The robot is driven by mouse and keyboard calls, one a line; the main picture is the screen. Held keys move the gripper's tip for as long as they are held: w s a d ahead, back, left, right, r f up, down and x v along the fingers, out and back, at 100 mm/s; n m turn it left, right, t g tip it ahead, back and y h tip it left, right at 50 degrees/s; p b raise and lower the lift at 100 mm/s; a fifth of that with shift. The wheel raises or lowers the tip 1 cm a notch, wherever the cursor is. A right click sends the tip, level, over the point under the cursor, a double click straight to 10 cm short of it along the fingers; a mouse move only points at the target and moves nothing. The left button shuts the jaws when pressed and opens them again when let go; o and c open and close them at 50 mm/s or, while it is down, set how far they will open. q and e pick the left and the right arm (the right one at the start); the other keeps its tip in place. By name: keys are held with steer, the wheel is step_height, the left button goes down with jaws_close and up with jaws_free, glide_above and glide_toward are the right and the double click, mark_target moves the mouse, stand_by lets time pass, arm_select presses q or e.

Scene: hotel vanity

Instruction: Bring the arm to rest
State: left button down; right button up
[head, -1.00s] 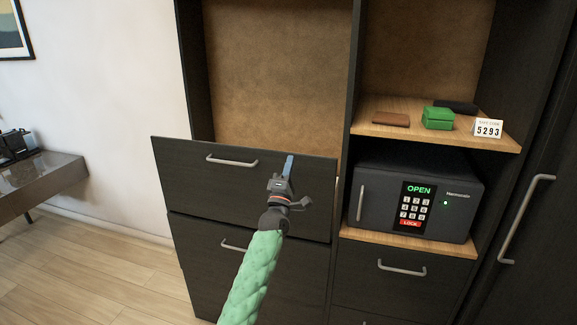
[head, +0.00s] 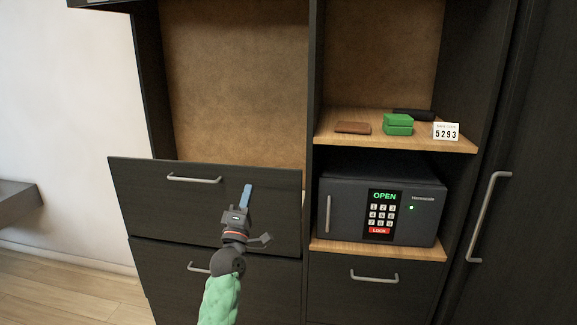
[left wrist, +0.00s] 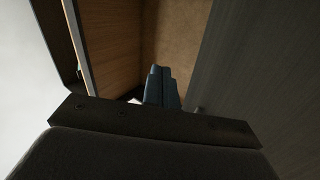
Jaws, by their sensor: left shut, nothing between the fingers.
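My left arm comes in from the bottom of the head view in a green sleeve. Its left gripper (head: 246,196) is shut and empty, its blue fingertips in front of the dark drawer front at the left. In the left wrist view the shut blue fingers (left wrist: 162,88) point toward a brown panel, with a dark panel close on the right. I cannot tell whether the gripper touches the drawer front. My right gripper is not in view.
The upper left drawer front (head: 150,205) stands out from the cabinet. The safe (head: 345,205) at the right shows OPEN. A brown wallet (head: 352,128), a green box (head: 398,124) and a 5293 card (head: 446,131) are on the wooden shelf (head: 330,141). Floor shows at lower left.

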arm_select(q)
steer(key=w+d+f+m+g+h, duration=0.1)
steer(key=w+d+f+m+g, duration=0.15)
steer(key=f+m+g, duration=0.4)
steer(key=w+d+f+m+g+h, duration=0.1)
steer(key=d+f+m+g, duration=0.2)
steer(key=f+m, duration=0.65)
steer(key=s+a+f+g+y, duration=0.1)
steer(key=s+f+g, duration=0.3)
steer(key=f, duration=0.9)
steer(key=s+a+f+g+y, duration=0.15)
steer(key=s+f, duration=0.45)
steer(key=f, duration=0.7)
steer(key=s+a+f+g+y, duration=0.15)
steer(key=s+f+g, duration=0.35)
steer(key=s+f, duration=1.35)
steer(key=s+f+g, duration=0.1)
steer(key=s+f, duration=0.3)
steer(key=s, duration=0.4)
steer(key=s+f+g, duration=0.1)
steer(key=s+f, duration=0.3)
steer(key=s, duration=0.4)
steer(key=s+f+m+g, duration=0.1)
steer(key=s+f, duration=0.3)
steer(key=s, duration=0.5)
steer(key=shift+a, duration=0.35)
steer(key=shift+f, duration=0.1)
